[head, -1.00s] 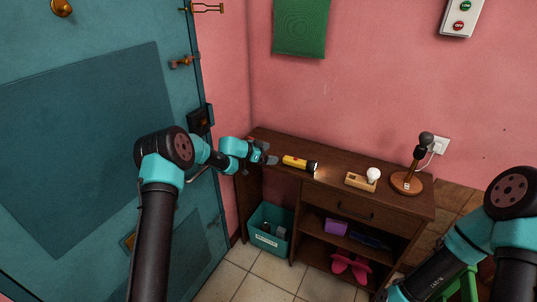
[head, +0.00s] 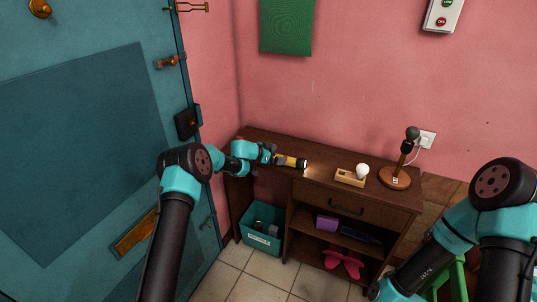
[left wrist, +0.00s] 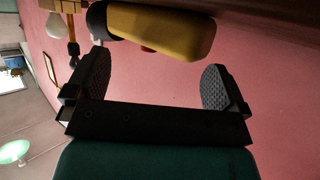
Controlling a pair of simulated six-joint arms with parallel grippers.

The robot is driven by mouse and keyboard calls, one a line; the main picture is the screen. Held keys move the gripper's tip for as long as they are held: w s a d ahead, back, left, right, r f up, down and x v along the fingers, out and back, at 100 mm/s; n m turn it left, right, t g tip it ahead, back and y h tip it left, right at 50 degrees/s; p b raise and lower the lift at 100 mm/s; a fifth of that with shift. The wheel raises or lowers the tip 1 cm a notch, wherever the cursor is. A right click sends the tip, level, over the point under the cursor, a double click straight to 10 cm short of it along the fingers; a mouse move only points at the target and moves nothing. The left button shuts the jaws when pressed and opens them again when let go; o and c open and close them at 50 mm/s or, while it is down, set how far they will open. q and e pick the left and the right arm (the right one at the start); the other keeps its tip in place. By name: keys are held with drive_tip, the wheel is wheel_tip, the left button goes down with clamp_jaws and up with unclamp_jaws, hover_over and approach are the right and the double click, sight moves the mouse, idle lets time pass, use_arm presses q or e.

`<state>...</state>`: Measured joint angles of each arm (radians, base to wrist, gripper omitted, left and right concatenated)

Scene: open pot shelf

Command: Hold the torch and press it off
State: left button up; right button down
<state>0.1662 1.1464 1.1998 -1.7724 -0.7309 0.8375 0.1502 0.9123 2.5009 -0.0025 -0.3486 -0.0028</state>
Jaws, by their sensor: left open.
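The torch (head: 290,161), yellow with a black head, lies on the wooden shelf top with its head to the right and a bright glow at its lens. My left gripper (head: 272,156) is at the torch's rear end, beside it. In the left wrist view the torch (left wrist: 160,30) shows large, just beyond the two spread fingertips of the left gripper (left wrist: 158,88), with nothing between them. A small red part (left wrist: 148,49) shows at the torch's edge. The right arm shows at the lower right, but its gripper is not in view.
On the shelf top (head: 325,167) stand a bulb in a wooden holder (head: 350,178) and a dark lamp-like stand on a round base (head: 394,178). A teal bin (head: 262,240) sits below left. The blue-green door (head: 80,130) is left of my arm.

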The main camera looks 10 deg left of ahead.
use_arm(q)
drive_tip(key=shift+x, duration=1.25)
drive_tip(key=shift+c, duration=0.3)
drive_tip(key=c, duration=1.6)
drive_tip(key=shift+c, duration=0.2)
idle(0.3)
